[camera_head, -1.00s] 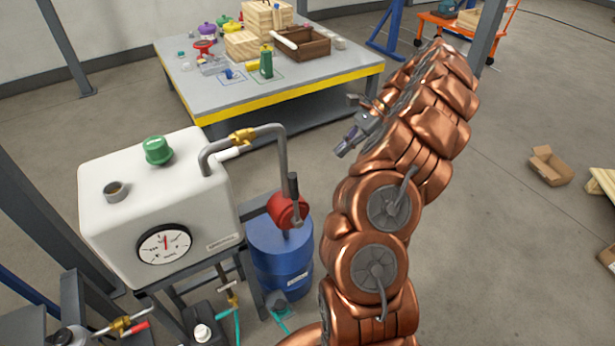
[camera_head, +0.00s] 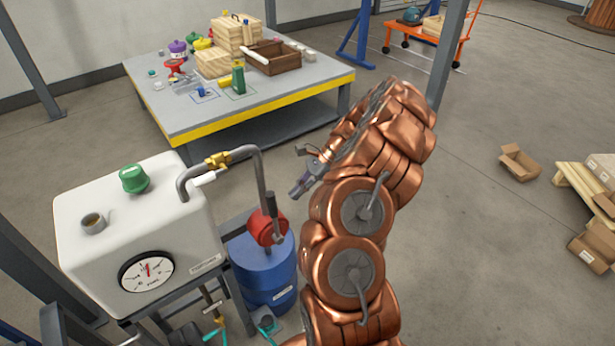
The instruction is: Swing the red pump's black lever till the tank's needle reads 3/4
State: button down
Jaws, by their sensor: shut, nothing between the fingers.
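The red pump (camera_head: 265,227) sits on top of the blue drum (camera_head: 263,270). Its black lever (camera_head: 270,203) stands nearly upright at the pump's right side. The white tank (camera_head: 135,222) stands to the left, with a round gauge (camera_head: 146,271) on its front. The red needle (camera_head: 149,269) points almost straight up; the dial marks are too small to read surely. My gripper (camera_head: 295,190) is shut and empty. In the picture it is above and right of the lever, apart from it.
A curved grey pipe (camera_head: 247,151) with a brass valve (camera_head: 216,160) runs from the tank down to the pump. A grey workbench (camera_head: 170,110) with several items stands behind. Cartons and a pallet (camera_head: 567,178) lie at right. The floor right of my arm is open.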

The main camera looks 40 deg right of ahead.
aim_at(274, 217)
jog(key=shift+w+a+p, duration=0.3)
jog(key=shift+a+p, duration=0.05)
jog(key=shift+a, duration=0.6)
jog(key=shift+w+a+p, duration=0.25)
jog(key=shift+a+p, duration=0.1)
jog(key=shift+a, duration=0.55)
jog(key=shift+a, duration=0.1)
